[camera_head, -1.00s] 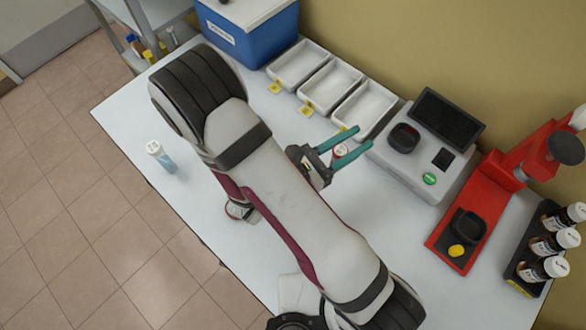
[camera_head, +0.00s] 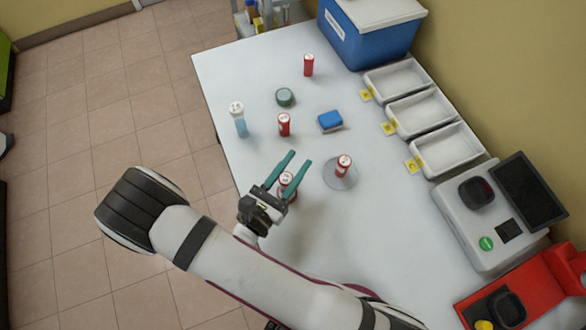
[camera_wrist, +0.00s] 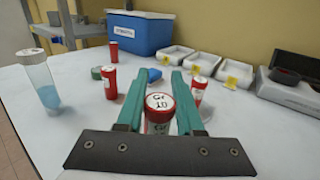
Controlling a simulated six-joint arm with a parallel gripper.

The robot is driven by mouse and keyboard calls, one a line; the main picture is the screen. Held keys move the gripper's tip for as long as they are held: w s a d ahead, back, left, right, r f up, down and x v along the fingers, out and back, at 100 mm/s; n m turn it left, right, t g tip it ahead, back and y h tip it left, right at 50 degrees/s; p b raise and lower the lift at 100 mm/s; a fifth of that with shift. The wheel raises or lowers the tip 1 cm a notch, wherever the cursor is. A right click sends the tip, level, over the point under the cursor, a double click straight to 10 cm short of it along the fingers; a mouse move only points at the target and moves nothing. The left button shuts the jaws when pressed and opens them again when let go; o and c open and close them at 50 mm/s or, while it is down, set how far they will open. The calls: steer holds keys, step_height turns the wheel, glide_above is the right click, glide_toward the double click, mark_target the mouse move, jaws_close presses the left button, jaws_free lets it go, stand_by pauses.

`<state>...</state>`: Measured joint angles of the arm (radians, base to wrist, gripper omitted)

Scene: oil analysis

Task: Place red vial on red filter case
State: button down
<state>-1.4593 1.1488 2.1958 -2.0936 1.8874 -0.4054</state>
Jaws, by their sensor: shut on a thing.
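My gripper (camera_head: 300,157) is shut on a red vial (camera_head: 287,180) with a white label on its top. In the wrist view the vial (camera_wrist: 159,103) stands between the two teal fingers (camera_wrist: 157,71), close to the camera. Its lower part is hidden by the gripper's dark front plate. I cannot make out a red filter case; what lies under the held vial is hidden. Other red vials stand beyond: one on a clear round disc (camera_head: 343,167), one (camera_head: 284,125) near the table's middle and one (camera_head: 308,65) at the far end.
A vial of blue liquid (camera_head: 239,122), a green round case (camera_head: 285,97) and a blue case (camera_head: 330,121) stand beyond my gripper. Three white trays (camera_head: 446,150), a grey instrument (camera_head: 478,222) and a blue box (camera_head: 372,35) line the wall side. Bare table lies between.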

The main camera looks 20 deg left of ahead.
steer(key=shift+f, duration=0.5)
steer(key=c, duration=0.5)
jaws_free()
steer(key=shift+f, duration=0.1)
steer(key=shift+c, duration=0.2)
